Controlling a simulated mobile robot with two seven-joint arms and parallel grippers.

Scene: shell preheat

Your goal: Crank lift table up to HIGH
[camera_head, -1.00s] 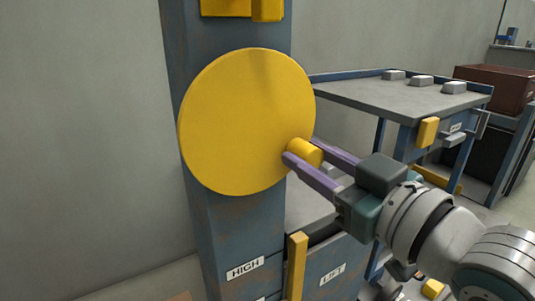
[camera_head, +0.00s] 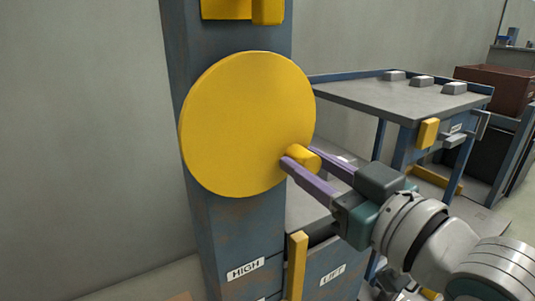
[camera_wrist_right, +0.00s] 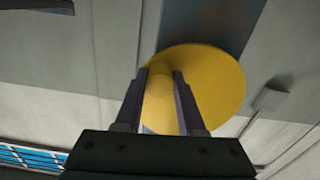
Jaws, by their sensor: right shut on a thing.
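The yellow crank wheel (camera_head: 240,120) is mounted on the face of a blue-grey column (camera_head: 238,225). Its short yellow handle knob (camera_head: 304,156) sticks out at the wheel's lower right. My right gripper (camera_head: 302,157) is shut on this knob, one purple finger on each side. In the right wrist view the knob (camera_wrist_right: 158,98) lies between the two fingers, with the wheel (camera_wrist_right: 215,85) behind it. The lift table (camera_head: 332,277), labelled LIFT, stands beside the column, partly hidden by my right arm. A HIGH label (camera_head: 245,269) is low on the column, near an upright yellow bar (camera_head: 297,265). My left gripper does not show.
A blue-framed table (camera_head: 400,97) with several grey blocks on top stands at the right. A reddish-brown box (camera_head: 495,88) is behind it. A yellow block (camera_head: 268,11) sits on the column above the wheel. The wall at the left is bare.

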